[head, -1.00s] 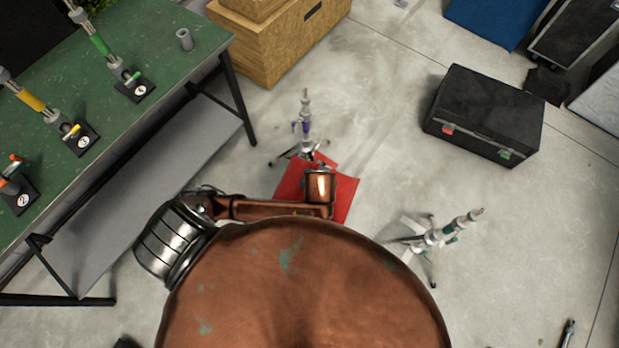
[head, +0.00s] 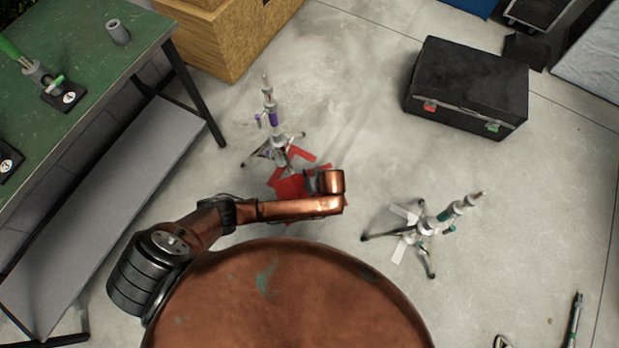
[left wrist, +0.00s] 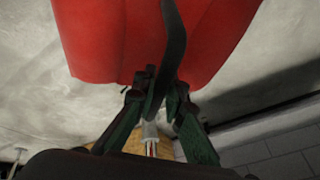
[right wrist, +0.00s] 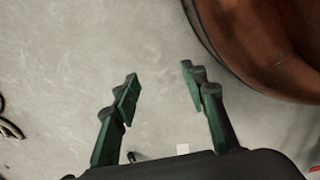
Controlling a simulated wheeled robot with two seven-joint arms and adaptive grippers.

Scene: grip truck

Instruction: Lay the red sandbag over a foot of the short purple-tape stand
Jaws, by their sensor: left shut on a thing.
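The short purple-tape stand (head: 271,118) is upright on the floor in the head view, its feet (head: 262,151) spread. My left gripper (left wrist: 158,92) is shut on the dark strap (left wrist: 173,40) of the red sandbag (left wrist: 130,40). In the head view the sandbag (head: 288,188) shows partly beneath my left arm, in front of the stand and to its right. The arm hides much of it, and I cannot tell whether it touches a foot. My right gripper (right wrist: 160,76) is open and empty above bare floor in the right wrist view.
A green-tape stand (head: 430,226) is on the right, on pale floor marks. Red floor marking (head: 301,156) lies by the purple stand's feet. A black case (head: 468,85) is at the back right, a green table (head: 85,75) left, a wooden crate (head: 225,45) behind. Floor between the stands is clear.

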